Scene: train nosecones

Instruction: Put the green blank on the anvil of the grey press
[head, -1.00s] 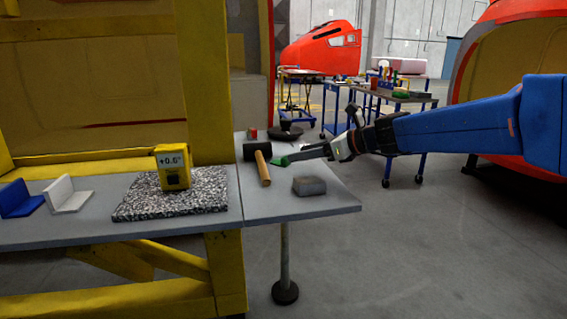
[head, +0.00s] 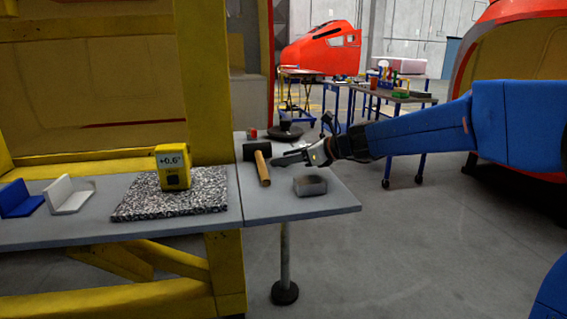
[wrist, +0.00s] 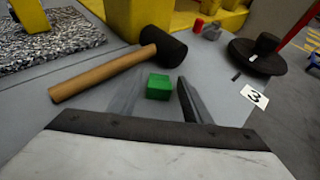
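The green blank (wrist: 159,86) is a small cube on the grey table top, between my two fingers in the wrist view, with a gap on both sides. My gripper (wrist: 160,80) is open and low over the table. In the head view my gripper (head: 276,162) points left beside the mallet, and the blank is hidden behind it. I cannot make out a grey press or its anvil for certain in either view.
A mallet (wrist: 110,77) with a black head lies just left of the blank. A dark round disc (wrist: 257,58) stands to the right, near a card marked 3 (wrist: 254,96). A grey block (head: 310,186) sits near the table's right edge. A yellow gauge (head: 173,167) stands on a speckled slab.

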